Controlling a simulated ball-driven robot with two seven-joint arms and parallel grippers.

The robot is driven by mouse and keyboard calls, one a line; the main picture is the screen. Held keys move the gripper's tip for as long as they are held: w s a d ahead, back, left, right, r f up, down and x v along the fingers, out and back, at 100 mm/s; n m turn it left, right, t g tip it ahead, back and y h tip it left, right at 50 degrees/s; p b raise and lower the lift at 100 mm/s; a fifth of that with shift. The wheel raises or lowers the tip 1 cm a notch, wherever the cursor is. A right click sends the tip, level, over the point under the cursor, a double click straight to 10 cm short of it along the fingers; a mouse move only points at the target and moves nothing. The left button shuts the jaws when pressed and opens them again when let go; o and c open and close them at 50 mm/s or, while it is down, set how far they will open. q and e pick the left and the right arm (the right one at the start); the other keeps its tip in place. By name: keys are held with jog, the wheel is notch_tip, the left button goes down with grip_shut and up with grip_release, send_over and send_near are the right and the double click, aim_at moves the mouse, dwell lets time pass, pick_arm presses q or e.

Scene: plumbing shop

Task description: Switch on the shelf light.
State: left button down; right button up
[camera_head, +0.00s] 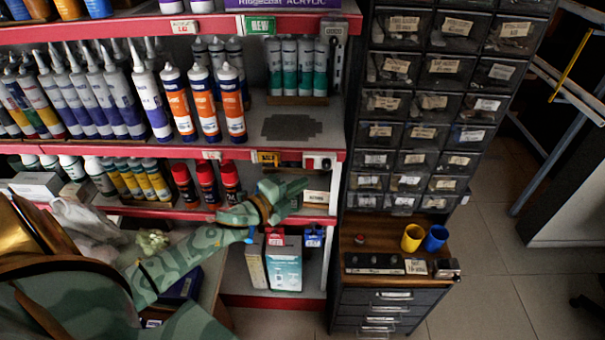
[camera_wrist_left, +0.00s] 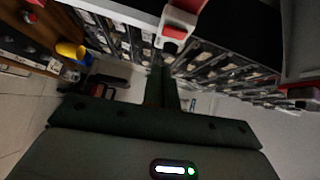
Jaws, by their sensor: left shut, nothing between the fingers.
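A white switch plate with a small red part (camera_head: 318,163) sits on the red shelf edge, near its right end. A white fitting with red on it (camera_wrist_left: 176,28) shows at the top of the left wrist view, beyond the fingertips; it looks like the same switch. My left gripper (camera_head: 303,184) reaches in from the left, just below and slightly left of the switch, with a visible gap. Its fingers (camera_wrist_left: 164,88) are shut and empty. Whether the shelf light is on, I cannot tell. My right gripper is not in view.
Orange-white cartridges (camera_head: 205,105) stand on the shelf above, and red-capped bottles (camera_head: 205,184) stand left of my gripper. A drawer cabinet (camera_head: 440,85) is at the right. Yellow (camera_head: 412,237) and blue (camera_head: 436,238) cups stand on the wooden top below it.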

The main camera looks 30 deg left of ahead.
aim_at(312, 168)
pick_arm(q)
jog(key=w, duration=0.1)
jog(key=w+a, duration=0.1)
jog(key=w, duration=0.2)
jog(key=shift+w+a+f, duration=0.25)
jog(key=shift+a+f, duration=0.05)
jog(key=shift+a, duration=0.1)
jog(key=b, duration=0.2)
jog(key=shift+w+a+f+b, duration=0.1)
jog(key=shift+w+f+b, duration=0.05)
jog(key=shift+f+b, duration=0.2)
jog(key=shift+r+p, duration=0.3)
jog(key=shift+p, duration=0.05)
jog(key=shift+f, duration=0.1)
